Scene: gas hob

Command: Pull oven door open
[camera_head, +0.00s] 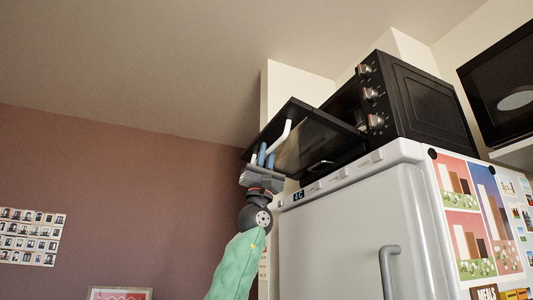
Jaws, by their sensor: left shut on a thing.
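The black toaster oven (423,104) stands on top of the fridge, with several silver knobs on its front. Its oven door (300,142) is swung well out from the front, leaning down and away to the left, and its dark glass shows. A pale bar handle (287,129) runs along the door's outer edge. My left gripper (266,151) reaches up from below with its blue fingers at the handle, shut on it. The fingers and the door's edge hide part of the handle. My right gripper is out of view.
The white fridge (345,235) stands below the oven, with a grey handle (388,265) on its front and pictures on its side. A black appliance (503,88) is at the right edge. The space left of my arm is clear up to the reddish wall (120,185).

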